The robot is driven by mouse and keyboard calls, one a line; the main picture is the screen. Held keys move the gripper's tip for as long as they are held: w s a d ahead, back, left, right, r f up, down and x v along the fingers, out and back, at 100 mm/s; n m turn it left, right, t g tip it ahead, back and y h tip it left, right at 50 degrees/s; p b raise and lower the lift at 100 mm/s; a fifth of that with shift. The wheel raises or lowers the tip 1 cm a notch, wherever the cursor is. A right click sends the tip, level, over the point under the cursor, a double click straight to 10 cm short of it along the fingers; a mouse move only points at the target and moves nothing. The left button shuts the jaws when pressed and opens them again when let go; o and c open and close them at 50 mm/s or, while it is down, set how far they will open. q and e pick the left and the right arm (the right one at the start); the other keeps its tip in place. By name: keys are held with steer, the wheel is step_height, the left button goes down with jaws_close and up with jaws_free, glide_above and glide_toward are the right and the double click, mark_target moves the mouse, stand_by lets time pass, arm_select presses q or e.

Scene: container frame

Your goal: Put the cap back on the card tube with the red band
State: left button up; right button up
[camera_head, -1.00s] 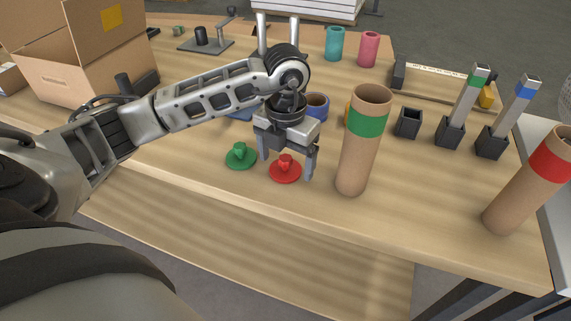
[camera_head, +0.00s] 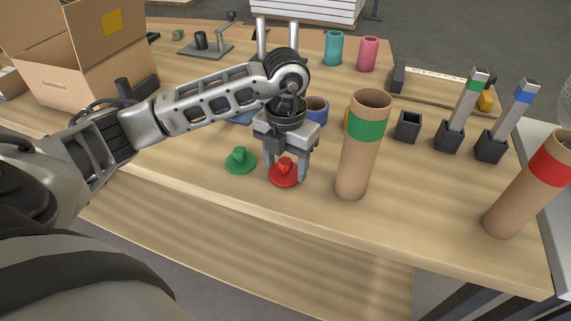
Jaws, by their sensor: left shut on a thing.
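The red cap (camera_head: 284,177) lies on the table, a flat disc with a knob on top. My left gripper (camera_head: 286,172) points down over it and is shut on its knob. The card tube with the red band (camera_head: 530,185) stands at the right edge of the table and looks tilted in the picture; its top runs out of the frame at the right. The green cap (camera_head: 239,162) lies just left of my left gripper. The card tube with the green band (camera_head: 362,150) stands open-topped to the right of the gripper. My right gripper is not in view.
Behind are a blue ring-like roll (camera_head: 317,109), a small dark cup (camera_head: 408,125) and two dark holders with upright grey tools (camera_head: 461,112). Teal (camera_head: 333,48) and pink (camera_head: 368,53) cylinders stand at the back. A cardboard box (camera_head: 75,60) is at back left. Table between the two tubes is clear.

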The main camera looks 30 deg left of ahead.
arm_select(q)
steer(key=shift+r, duration=0.4)
steer(key=s+d+r, duration=0.7)
steer(key=s+r, duration=0.5)
steer(key=shift+s, duration=0.15)
steer(key=shift+f, duration=0.1)
